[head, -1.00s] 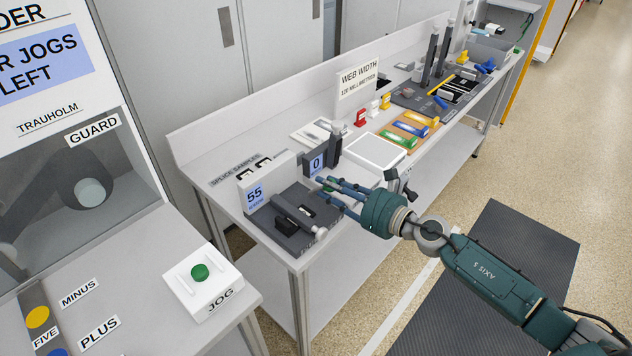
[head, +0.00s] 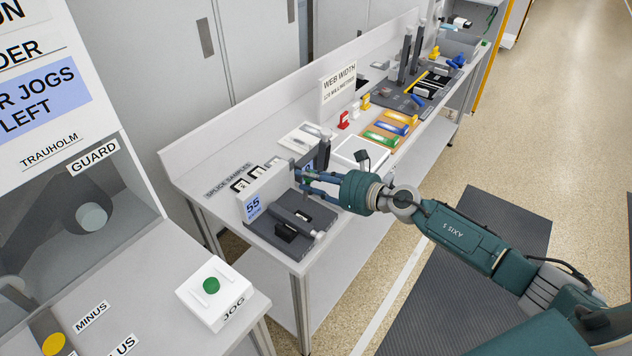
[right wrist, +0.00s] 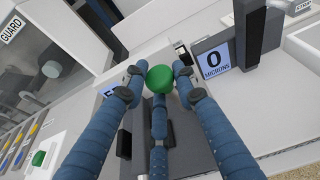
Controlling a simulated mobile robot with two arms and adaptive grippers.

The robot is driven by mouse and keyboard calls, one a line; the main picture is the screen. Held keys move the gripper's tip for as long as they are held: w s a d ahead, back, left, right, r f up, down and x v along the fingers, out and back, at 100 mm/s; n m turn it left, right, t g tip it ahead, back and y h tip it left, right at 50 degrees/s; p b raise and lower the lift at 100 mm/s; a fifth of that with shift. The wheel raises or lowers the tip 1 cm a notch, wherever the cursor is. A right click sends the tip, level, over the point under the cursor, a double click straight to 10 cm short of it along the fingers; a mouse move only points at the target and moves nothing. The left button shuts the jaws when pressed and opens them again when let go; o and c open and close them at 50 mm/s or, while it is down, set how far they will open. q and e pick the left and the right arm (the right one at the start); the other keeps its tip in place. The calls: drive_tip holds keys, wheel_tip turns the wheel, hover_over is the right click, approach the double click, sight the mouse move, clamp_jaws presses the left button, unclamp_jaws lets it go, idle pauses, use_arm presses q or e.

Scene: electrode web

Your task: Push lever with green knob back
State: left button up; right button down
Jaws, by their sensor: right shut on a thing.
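A green knob (right wrist: 160,78) sits between the three blue fingers of my right gripper (right wrist: 158,82) in the right wrist view. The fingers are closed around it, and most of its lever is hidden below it. In the head view, my right gripper (head: 304,180) reaches in from the right, over the back of the dark device beside the display reading 55 (head: 253,207). The knob is hidden by the fingers there. A display reading 0 microns (right wrist: 214,59) stands to the right of the knob in the right wrist view. My left gripper is not in view.
A dark device with a grey bar (head: 293,216) lies just in front of the fingers. A white tray (head: 362,152) and coloured pieces lie farther along the bench. A JOG box with a green button (head: 211,285) stands on the nearer table at left.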

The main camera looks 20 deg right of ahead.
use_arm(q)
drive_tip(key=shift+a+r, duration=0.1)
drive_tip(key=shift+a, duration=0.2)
use_arm(e)
drive_tip(key=shift+w+a+r, duration=0.2)
drive_tip(key=shift+w+r, duration=0.2)
drive_tip(key=shift+w, duration=0.15)
drive_tip(key=shift+w+a+r, duration=0.15)
drive_tip(key=shift+w+r, duration=0.2)
drive_tip(key=shift+w, duration=0.2)
drive_tip(key=c, duration=1.5)
unclamp_jaws()
drive_tip(key=shift+o, duration=0.2)
drive_tip(key=shift+w+a+f, duration=0.1)
drive_tip(key=shift+a+f, duration=0.15)
drive_tip(key=shift+f, duration=0.1)
drive_tip(key=shift+s+d, duration=0.2)
drive_tip(key=v, duration=1.1)
drive_tip(key=shift+s, duration=0.25)
drive_tip(key=shift+r, duration=0.1)
